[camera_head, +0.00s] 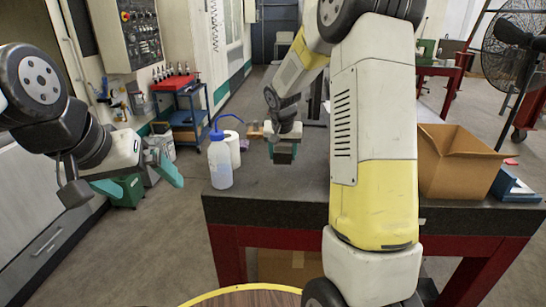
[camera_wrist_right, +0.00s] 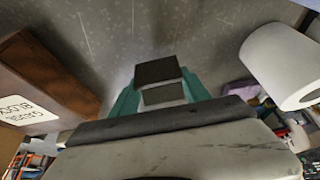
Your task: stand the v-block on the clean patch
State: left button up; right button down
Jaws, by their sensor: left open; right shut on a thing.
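My right gripper (camera_head: 283,143) is over the dark workbench (camera_head: 260,182). Its teal fingers (camera_wrist_right: 125,100) are shut on the v-block (camera_wrist_right: 160,72), a small block with a dark end face and a lighter grey face. In the head view the v-block (camera_head: 283,156) shows as a dark lump under the gripper, close to the bench top; I cannot tell whether it touches. My left gripper (camera_head: 138,178) is open and empty, out over the floor left of the bench. I cannot make out the clean patch for sure; the bench around the block looks scuffed and grey.
A wash bottle (camera_head: 220,163) with a blue spout and a white roll (camera_head: 233,147) stand left of the right gripper. A brown box lettered as gauge blocks (camera_wrist_right: 42,75) lies nearby. An open cardboard box (camera_head: 460,165) and a blue item (camera_head: 512,186) are on the right.

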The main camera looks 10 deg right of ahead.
aim_at(283, 161)
jog(key=shift+w+d, duration=0.1)
jog(key=shift+w, duration=0.55)
jog(key=shift+f, duration=1.7)
jog(key=shift+f, duration=0.1)
jog(key=c, duration=0.5)
grip_release()
jog(key=shift+s+f, duration=0.1)
